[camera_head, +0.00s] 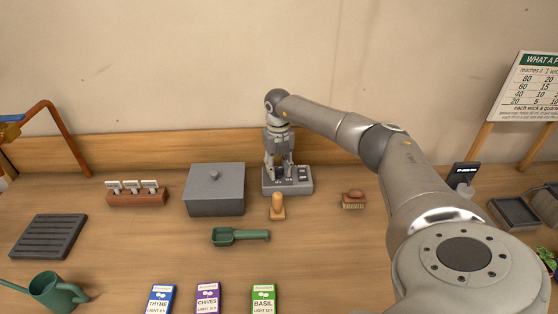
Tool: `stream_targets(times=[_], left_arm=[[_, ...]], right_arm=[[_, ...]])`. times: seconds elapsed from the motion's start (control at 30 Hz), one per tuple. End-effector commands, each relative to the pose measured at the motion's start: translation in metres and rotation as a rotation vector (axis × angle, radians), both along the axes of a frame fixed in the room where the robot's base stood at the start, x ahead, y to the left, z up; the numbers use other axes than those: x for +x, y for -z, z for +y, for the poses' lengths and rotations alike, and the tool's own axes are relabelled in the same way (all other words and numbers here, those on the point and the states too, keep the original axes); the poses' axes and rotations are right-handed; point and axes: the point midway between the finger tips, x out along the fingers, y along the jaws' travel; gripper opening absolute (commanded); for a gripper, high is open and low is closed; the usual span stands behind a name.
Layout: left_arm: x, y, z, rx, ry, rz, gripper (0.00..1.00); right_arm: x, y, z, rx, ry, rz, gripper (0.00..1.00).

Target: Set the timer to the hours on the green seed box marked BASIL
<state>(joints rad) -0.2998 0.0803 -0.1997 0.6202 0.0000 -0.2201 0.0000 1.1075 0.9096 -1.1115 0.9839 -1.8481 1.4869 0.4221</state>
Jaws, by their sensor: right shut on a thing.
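The green seed box marked BASIL (263,299) lies at the front edge of the view, right of the purple CHIVES box (208,298) and the blue THYME box (161,299). Its small print reads LIGHT and what looks like 12 h. The grey timer (301,187) sits on the bench near the back wall, with a small dark panel on its right side. My right gripper (280,176) points down over the timer's left part, shut on its dial, which the fingers mostly hide. The dial's setting is not readable. My left gripper is out of view.
A grey lidded box (215,190) stands left of the timer. A wooden-handled tool (277,207), a green scoop (240,236) and a brush (354,199) lie near it. A watering can (57,291) is front left. My right arm covers the right front.

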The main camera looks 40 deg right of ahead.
Motion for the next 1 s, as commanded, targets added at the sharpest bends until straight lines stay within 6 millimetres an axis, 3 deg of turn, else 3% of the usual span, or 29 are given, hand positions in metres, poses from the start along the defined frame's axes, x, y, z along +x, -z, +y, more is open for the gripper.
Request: stream_targets(times=[0.6,1.0], left_arm=[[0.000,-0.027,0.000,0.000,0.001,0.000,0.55],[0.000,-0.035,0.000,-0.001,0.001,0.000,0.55]], right_arm=[[0.004,-0.004,0.002,0.000,0.564,-0.006,0.09],[0.005,-0.003,0.002,-0.001,0.780,-0.007,0.09]])
